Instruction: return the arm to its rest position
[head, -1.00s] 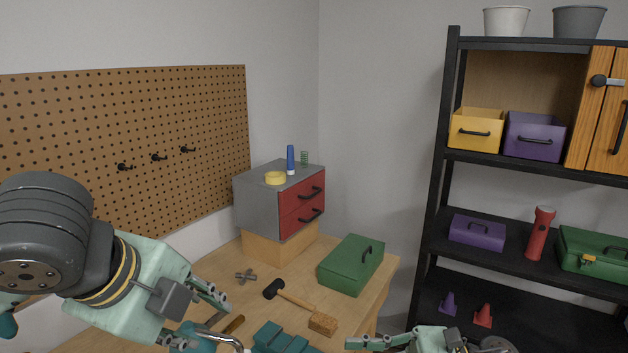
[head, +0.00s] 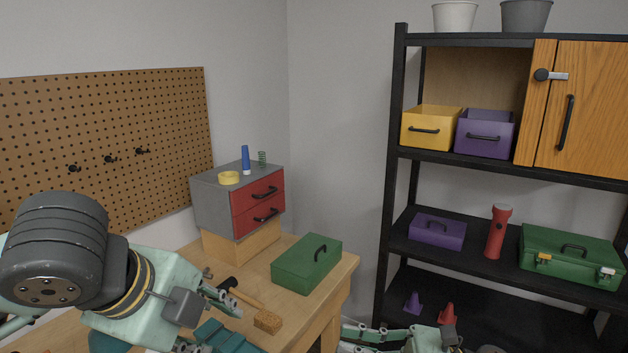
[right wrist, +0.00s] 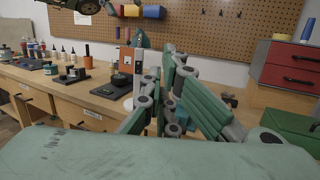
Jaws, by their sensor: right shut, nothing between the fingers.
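My left arm comes in from the left in the head view, with its teal-green left gripper (head: 205,322) over the near part of the workbench (head: 341,272). Its two fingers stand apart, and I see nothing held between them. My right gripper (right wrist: 165,75) shows in the right wrist view with its fingers drawn together and empty. In the head view, part of the right gripper shows at the bottom edge, in front of the shelf and right of the bench; its lower part is cut off.
On the bench are a green box (head: 306,264), a mallet (head: 267,321) and a grey cabinet with red drawers (head: 212,204). A black shelf (head: 390,200) with bins, a red flashlight (head: 497,232) and a green toolbox (head: 571,255) stands right. A pegboard (head: 120,140) hangs left.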

